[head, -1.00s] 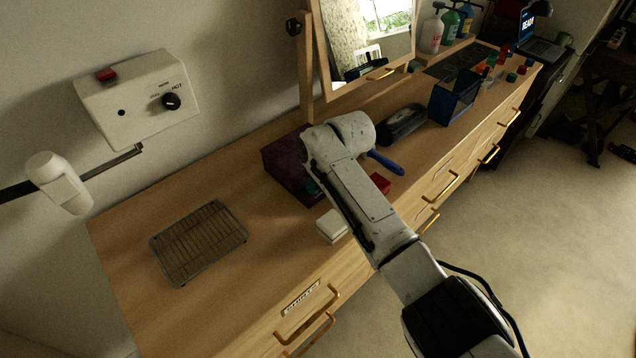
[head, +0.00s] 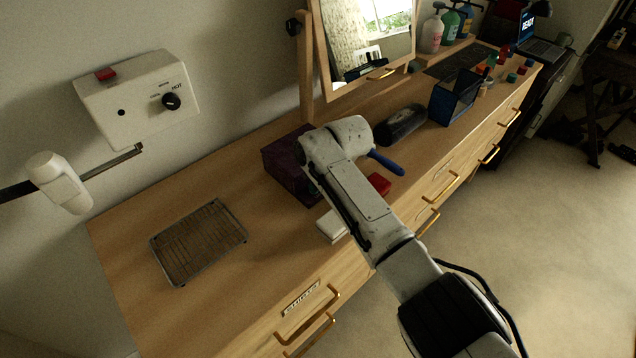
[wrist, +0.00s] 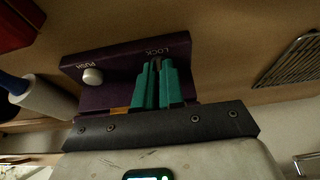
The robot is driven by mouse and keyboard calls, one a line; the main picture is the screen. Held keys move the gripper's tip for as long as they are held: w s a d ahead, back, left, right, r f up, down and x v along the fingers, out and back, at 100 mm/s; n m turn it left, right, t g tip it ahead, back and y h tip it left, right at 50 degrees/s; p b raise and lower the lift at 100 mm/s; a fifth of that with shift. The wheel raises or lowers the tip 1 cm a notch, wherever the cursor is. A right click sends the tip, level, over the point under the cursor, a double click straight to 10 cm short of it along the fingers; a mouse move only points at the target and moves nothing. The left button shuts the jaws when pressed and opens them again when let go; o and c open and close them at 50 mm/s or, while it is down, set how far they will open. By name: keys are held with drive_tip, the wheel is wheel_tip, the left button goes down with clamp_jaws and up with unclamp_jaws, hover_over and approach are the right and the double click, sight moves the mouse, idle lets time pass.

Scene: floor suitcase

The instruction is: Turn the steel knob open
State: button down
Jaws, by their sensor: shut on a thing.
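A dark purple box (head: 285,165) stands on the wooden dresser, partly behind my arm. In the wrist view the face of the box (wrist: 110,66) carries upside-down labels, LOCK and PUSH. A round pale button (wrist: 92,76) sits beside PUSH. My gripper (wrist: 157,68) has teal fingers close together, shut at the spot marked LOCK. The steel knob there is almost wholly hidden between the fingertips, so its angle cannot be read.
A wire rack (head: 198,242) lies at left on the dresser. A white block (head: 331,226), a red block (head: 379,184) and a blue-handled tool (head: 386,162) lie near my arm. A white wall box with a black dial (head: 171,101) hangs at left. A mirror (head: 365,45) stands behind.

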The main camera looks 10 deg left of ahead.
drive_tip(key=shift+f+n+b, duration=0.15)
drive_tip(key=shift+n+b, duration=0.15)
drive_tip(key=shift+b, duration=0.2)
drive_tip(key=shift+w+b, duration=0.1)
drive_tip(key=shift+b, duration=0.3)
drive_tip(key=n+b, duration=0.1)
drive_tip(key=b, duration=0.1)
drive_tip(key=n+g+b, duration=0.1)
drive_tip(key=n+b, duration=0.1)
drive_tip(key=shift+w+d+f+n+y+b, duration=0.1)
drive_tip(key=shift+w+f+n+y+b, duration=0.1)
drive_tip(key=shift+n+y+b, duration=0.15)
drive_tip(key=n+g+b, duration=0.1)
drive_tip(key=n+b, duration=0.2)
drive_tip(key=b, duration=0.3)
drive_tip(key=shift+w+g, duration=0.15)
drive_tip(key=shift+g, duration=0.25)
drive_tip(key=n+b, duration=0.1)
drive_tip(key=b, duration=0.1)
drive_tip(key=shift+w+r+b, duration=0.1)
drive_tip(key=shift+r+b, duration=0.05)
drive_tip(key=shift+b, duration=0.15)
drive_tip(key=shift+r+n+g+b, duration=0.1)
drive_tip(key=shift+n+g+b, duration=0.2)
drive_tip(key=shift+n+b, duration=0.1)
drive_tip(key=shift+d, duration=0.1)
drive_tip(key=c, duration=1.2)
unclamp_jaws()
drive_tip(key=shift+r, duration=0.15)
drive_tip(key=shift+c, duration=0.2)
